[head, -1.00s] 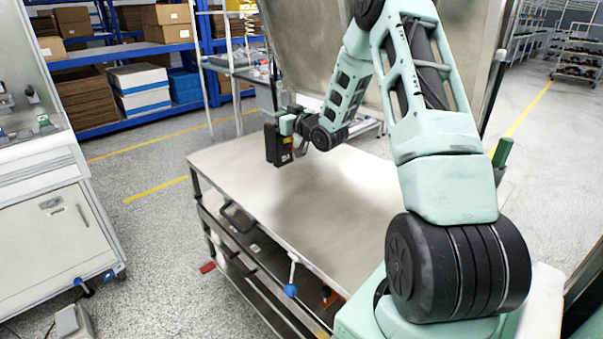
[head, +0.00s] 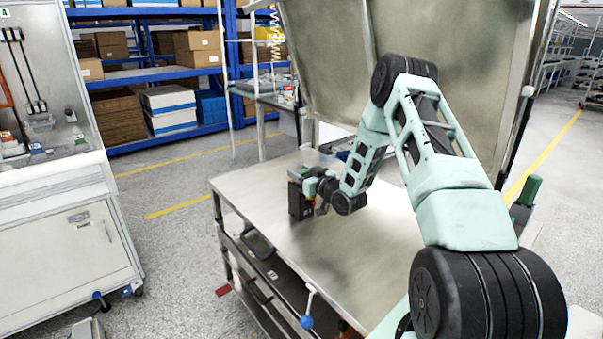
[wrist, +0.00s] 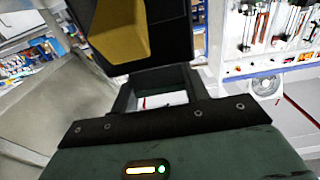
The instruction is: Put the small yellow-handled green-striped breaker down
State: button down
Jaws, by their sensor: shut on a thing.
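The breaker (head: 299,200) is a dark, boxy block, upright at the end of my arm over the left part of the metal tabletop (head: 262,190). Its bottom is at or very close to the top; I cannot tell whether it touches. In the wrist view the breaker (wrist: 150,60) fills the upper middle, black with a broad yellow handle (wrist: 118,30). No green stripe can be made out. My gripper (head: 305,177) is shut on the breaker's upper part; its dark fingers (wrist: 160,92) also show in the wrist view, reaching to the breaker.
The tabletop in front and to the right of the breaker is bare. A tall metal panel (head: 400,60) rises behind the table. A white cabinet (head: 65,240) stands at the left across a floor gap. Blue shelves with boxes (head: 170,105) stand at the back.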

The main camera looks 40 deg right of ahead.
jog(key=c, duration=0.7)
grip_release()
jog(key=s+b, duration=0.3)
jog(key=s, duration=0.9)
jog(key=w+a+r+n+g+y, duration=0.1)
jog(key=w+a+g, duration=0.15)
jog(key=a, duration=0.55)
jog(key=w+a+n+g+y, duration=0.2)
jog(key=w+a, duration=0.1)
jog(key=a, duration=0.4)
jog(key=s+a+r+n+g, duration=0.1)
jog(key=s+a+g, duration=0.2)
jog(key=a, duration=0.5)
jog(key=s+a+r+n+g, duration=0.1)
jog(key=s+a+g, duration=0.1)
jog(key=a, duration=0.7)
jog(key=s+a+r+n+g, duration=0.1)
jog(key=s+a, duration=0.3)
jog(key=s, duration=0.5)
jog(key=s+a+r+n+g+h, duration=0.1)
jog(key=s+a+g, duration=0.3)
jog(key=s, duration=0.6)
jog(key=s+a+r+n+g, duration=0.1)
jog(key=s+a+r+g, duration=0.1)
jog(key=s, duration=0.8)
jog(key=shift+a+g, duration=0.75)
jog(key=shift+a, duration=0.5)
